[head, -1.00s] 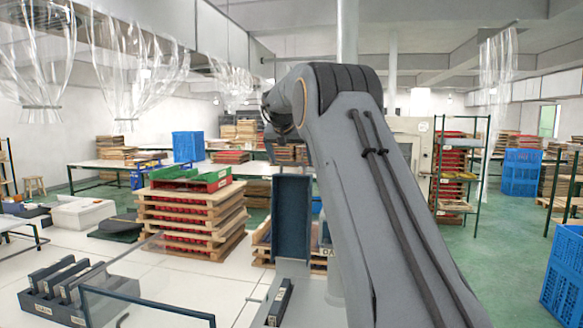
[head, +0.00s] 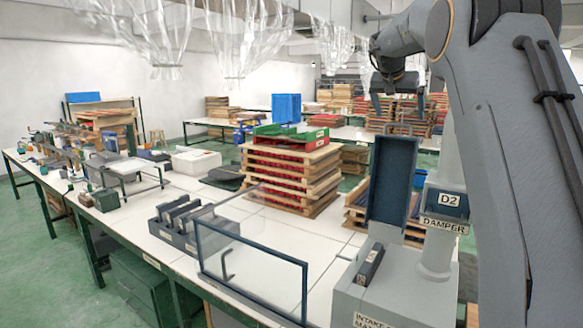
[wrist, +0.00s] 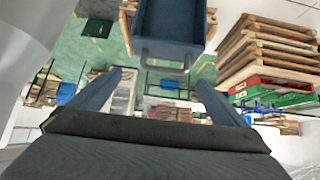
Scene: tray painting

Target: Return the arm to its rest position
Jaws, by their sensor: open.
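My arm rises on the right of the head view and bends over toward the left at the top. My gripper (head: 383,100) hangs at its end, small in the head view, above the far tables. In the wrist view my gripper (wrist: 158,85) shows two dark blue fingers spread wide with nothing between them. A dark blue upright lid (head: 392,180) with a handle stands below and near the gripper in the head view. It also shows beyond the fingertips in the wrist view (wrist: 172,25), apart from them.
A stack of wooden trays (head: 290,180) stands on the white table (head: 185,235). A glass panel in a dark frame (head: 250,265) and a grey slotted rack (head: 185,228) stand in front. A box labelled DAMPER (head: 444,208) is beside my arm. Clear plastic curtains (head: 245,40) hang above.

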